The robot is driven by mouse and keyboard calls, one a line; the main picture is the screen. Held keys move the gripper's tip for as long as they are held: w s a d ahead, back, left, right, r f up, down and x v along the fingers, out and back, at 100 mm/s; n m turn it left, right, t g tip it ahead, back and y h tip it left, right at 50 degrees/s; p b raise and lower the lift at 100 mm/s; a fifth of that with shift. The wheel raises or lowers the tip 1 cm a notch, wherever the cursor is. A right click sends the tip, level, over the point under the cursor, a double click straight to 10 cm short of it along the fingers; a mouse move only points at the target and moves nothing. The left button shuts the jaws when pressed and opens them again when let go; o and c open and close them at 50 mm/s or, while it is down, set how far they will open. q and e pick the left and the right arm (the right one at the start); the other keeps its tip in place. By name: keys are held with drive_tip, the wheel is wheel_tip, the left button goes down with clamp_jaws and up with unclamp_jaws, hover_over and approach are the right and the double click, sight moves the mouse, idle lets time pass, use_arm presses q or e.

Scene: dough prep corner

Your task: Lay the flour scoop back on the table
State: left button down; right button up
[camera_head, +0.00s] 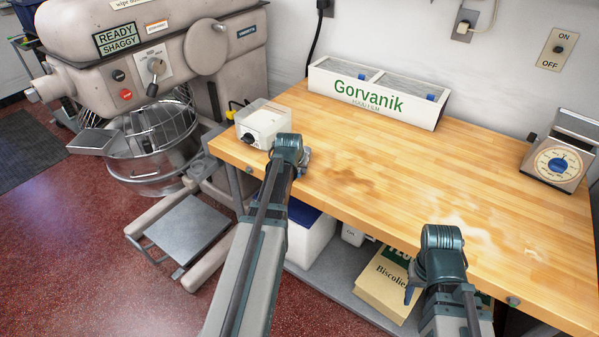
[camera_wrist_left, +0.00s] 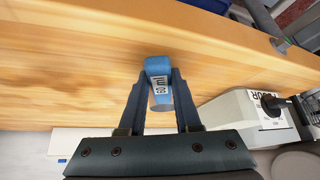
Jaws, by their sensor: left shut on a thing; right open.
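My left gripper (camera_head: 304,157) is over the left front part of the wooden table, just right of a white box. The left wrist view shows its two fingers shut on a blue piece with a small white label, which I take to be the flour scoop's handle (camera_wrist_left: 158,66). A greyish rounded end shows between the fingers. My right gripper (camera_head: 411,283) is open at the table's front edge.
The white box (camera_head: 262,124) with a dark knob stands at the table's left corner; its label reads FLOUR in the left wrist view (camera_wrist_left: 243,117). A Gorvanik bin (camera_head: 372,94) stands along the wall and a dial scale (camera_head: 556,163) at right. The floury table middle is clear.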

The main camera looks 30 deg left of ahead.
use_arm(q)
drive_tip(key=c, duration=0.6)
unclamp_jaws()
drive_tip(key=shift+r, duration=0.15)
drive_tip(key=p+v, duration=1)
drive_tip(key=v, duration=0.2)
drive_tip(key=shift+s, duration=0.1)
